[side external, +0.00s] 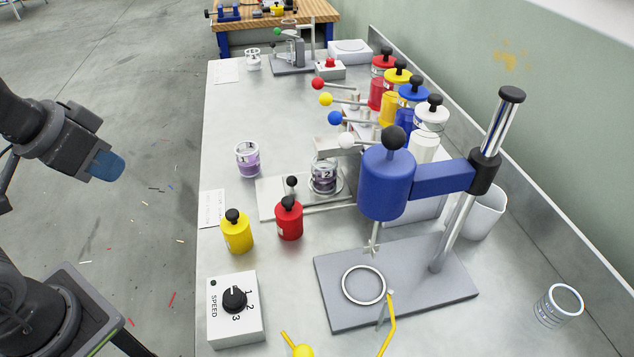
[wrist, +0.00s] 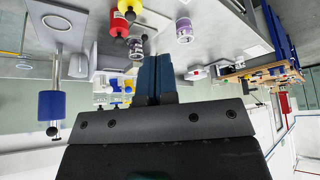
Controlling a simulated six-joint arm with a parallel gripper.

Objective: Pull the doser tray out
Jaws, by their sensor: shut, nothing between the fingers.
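The doser tray (side external: 271,196) is a flat grey metal plate on the bench, in front of the doser's row of lever-topped units. My gripper (side external: 106,167), with blue fingers, is off to the left of the bench, well apart from the tray and above the floor. In the wrist view my gripper (wrist: 156,62) shows its blue fingers shut together with nothing between them.
A red bottle (side external: 289,220) stands close to the tray's near side, with a yellow bottle (side external: 237,235) beside it. A purple jar (side external: 247,160) stands beyond the tray. The blue-headed stirrer (side external: 388,185) and speed box (side external: 236,312) are nearer. Bench left of the tray is narrow, holding a paper label.

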